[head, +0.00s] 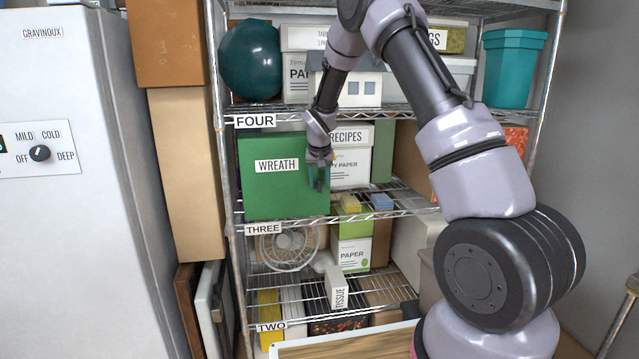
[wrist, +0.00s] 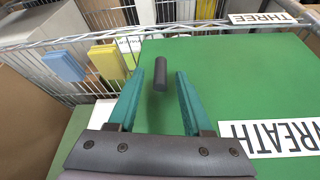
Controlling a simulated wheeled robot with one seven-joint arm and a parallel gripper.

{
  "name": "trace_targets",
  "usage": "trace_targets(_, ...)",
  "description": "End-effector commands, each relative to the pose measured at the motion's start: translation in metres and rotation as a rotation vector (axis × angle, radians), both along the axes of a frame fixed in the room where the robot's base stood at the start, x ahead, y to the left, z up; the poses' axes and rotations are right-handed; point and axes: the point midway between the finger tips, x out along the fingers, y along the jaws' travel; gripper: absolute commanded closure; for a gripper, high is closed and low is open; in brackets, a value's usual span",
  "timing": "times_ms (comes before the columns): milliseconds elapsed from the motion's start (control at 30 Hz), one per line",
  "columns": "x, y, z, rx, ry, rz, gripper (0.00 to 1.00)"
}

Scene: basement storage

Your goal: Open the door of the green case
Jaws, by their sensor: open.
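The green case (head: 270,200), labelled WREATH, stands on the shelf marked THREE of the wire rack. Its green front, the door (wrist: 240,85), fills the right of the wrist view and looks closed. A dark bar handle (wrist: 161,74) stands out from the door. My gripper (head: 318,184) is in front of the right part of the case. In the wrist view my gripper (wrist: 168,75) is open, its two teal fingers on either side of the handle. I cannot tell whether the fingers touch it. In the head view the fingers hide the handle.
A RECIPES box (head: 350,160) stands right of the case. A yellow sponge (head: 350,202) and a blue sponge (head: 381,201) are right of the case at shelf height. A white fridge (head: 70,220) stands left of the rack. A wooden top (head: 345,345) is low in front.

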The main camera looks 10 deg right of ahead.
Motion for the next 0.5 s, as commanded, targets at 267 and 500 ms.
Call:
trace_targets(267,0.0020,0.0000,-0.0036,0.000,-0.001,0.001,0.50)
trace_targets(500,0.0017,-0.0001,-0.0036,0.000,-0.001,0.001,1.00)
